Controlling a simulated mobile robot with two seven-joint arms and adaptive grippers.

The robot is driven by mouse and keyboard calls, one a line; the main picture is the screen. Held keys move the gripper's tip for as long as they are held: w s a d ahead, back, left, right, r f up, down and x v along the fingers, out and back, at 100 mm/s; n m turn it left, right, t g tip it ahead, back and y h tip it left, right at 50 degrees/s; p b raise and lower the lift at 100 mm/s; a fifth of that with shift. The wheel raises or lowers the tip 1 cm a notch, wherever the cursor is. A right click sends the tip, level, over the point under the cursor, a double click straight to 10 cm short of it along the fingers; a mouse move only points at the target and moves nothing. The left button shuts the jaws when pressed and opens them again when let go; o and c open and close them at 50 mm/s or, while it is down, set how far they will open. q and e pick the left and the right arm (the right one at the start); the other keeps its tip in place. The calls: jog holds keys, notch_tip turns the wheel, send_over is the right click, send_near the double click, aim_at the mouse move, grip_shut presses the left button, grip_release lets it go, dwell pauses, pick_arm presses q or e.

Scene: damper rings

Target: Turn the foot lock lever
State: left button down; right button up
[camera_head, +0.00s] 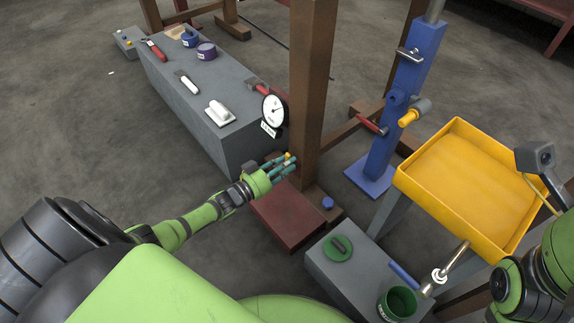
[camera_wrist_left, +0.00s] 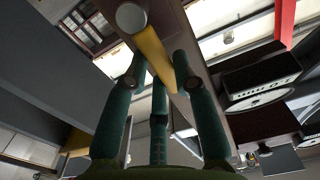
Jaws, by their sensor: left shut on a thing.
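The foot lock lever is a yellow bar on a round grey pivot. In the left wrist view the lever (camera_wrist_left: 155,58) runs down from the pivot between my fingers. In the head view only a small yellow bit of the lever (camera_head: 288,155) shows, low beside the brown wooden post. My left gripper (camera_head: 284,164) is at the post's foot, its teal fingers closed around the lever; the left gripper (camera_wrist_left: 160,88) also shows in the wrist view. The exact finger contact is partly hidden. Part of my right arm shows at the right edge; its gripper does not show.
A brown post (camera_head: 312,90) stands close beside my left gripper, with a dial gauge (camera_head: 273,110) near it. A grey bench (camera_head: 165,85) with tools lies behind. A dark red block (camera_head: 285,222) is below. A yellow tray (camera_head: 470,190) and a blue stand (camera_head: 385,150) are at right.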

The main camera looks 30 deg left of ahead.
pick_arm(q)
jog(key=shift+w+a+r+n, duration=0.1)
jog(key=shift+a+n, duration=0.05)
jog(key=shift+n, duration=0.15)
jog(key=c, duration=1)
grip_release()
jog(key=v, duration=1.2)
